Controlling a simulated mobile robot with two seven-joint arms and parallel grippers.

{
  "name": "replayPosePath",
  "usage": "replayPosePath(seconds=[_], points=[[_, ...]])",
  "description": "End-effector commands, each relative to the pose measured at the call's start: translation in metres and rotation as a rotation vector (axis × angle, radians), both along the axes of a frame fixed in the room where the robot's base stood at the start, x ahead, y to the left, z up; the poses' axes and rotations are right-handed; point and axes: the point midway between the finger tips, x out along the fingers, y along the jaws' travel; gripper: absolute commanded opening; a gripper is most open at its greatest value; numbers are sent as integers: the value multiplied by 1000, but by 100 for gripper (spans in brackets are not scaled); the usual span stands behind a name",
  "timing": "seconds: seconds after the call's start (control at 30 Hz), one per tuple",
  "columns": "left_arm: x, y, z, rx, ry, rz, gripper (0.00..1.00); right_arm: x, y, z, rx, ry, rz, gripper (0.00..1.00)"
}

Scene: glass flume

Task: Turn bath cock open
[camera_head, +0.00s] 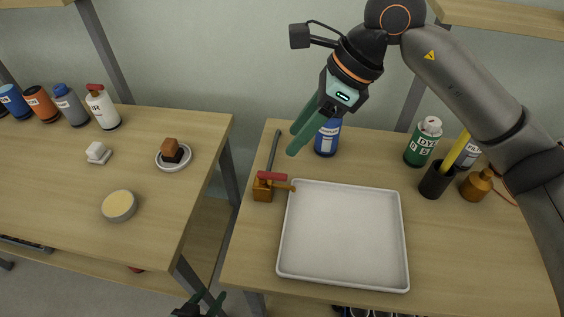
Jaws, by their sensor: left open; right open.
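The bath cock (263,193) is a brass body at the left edge of the right table. Its red lever (272,176) lies across the top, roughly left to right in the picture. A short brass spout points right toward the rim of a white tray (342,286), which looks empty. My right gripper (292,142) is open and empty, its two green fingers pointing down-left above and behind the cock, apart from the lever. My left gripper (207,299) shows only partly at the bottom edge, low beside the tables, its green fingertips apart.
A grey pipe (274,150) runs back from the cock. A blue bottle (327,138) stands close behind my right fingers. A green bottle (423,142), dark cup (435,182) and brass flask (477,185) stand right. The left table (150,215) holds several bottles and dishes; a gap separates the tables.

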Motion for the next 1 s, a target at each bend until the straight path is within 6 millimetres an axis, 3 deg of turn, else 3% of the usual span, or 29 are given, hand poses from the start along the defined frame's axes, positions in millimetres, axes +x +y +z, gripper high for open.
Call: replayPosePath(seconds=[0.1,0.2,0.7,1.0], points=[[0,0,-2,0,1,-1,50,8,-17,-1,-86,-28,-18,49],[0,0,-2,0,1,-1,50,10,-18,-8,-105,-30,-23,49],[-4,4,-3,8,13,4,50,15,18,-93,-99,-27,-21,49],[-5,6,-3,11,14,7,50,18,27,-115,-99,-30,-21,49]])
